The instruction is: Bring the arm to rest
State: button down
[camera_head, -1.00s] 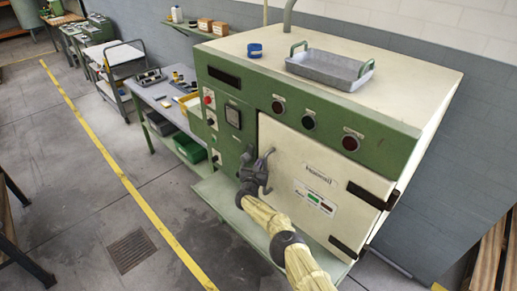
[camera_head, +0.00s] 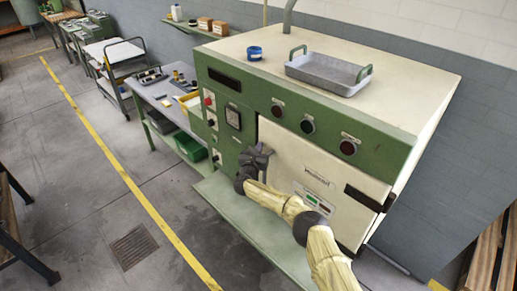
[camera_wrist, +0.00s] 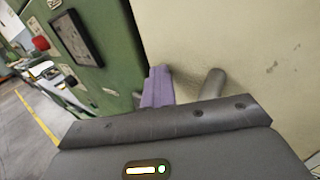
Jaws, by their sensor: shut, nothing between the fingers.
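My gripper (camera_head: 260,153) is at the left edge of the oven's cream door (camera_head: 292,155), beside the green control panel. My arm reaches up to it from the lower right. In the wrist view the shut, purple-grey fingers (camera_wrist: 158,88) point toward the oven front, with nothing between them. A grey rounded bar (camera_wrist: 212,84), likely the door handle, stands just right of the fingers against the door. I cannot tell whether they touch. The door looks closed. In the head view my gripper hides most of the handle.
A green ledge (camera_head: 240,215) runs below the door. A workbench (camera_head: 165,95) with bins stands to the left. The floor left of the oven is open.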

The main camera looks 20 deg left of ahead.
jog(key=shift+w+d+r, duration=0.1)
jog(key=shift+w+r, duration=0.05)
jog(key=shift+r, duration=0.15)
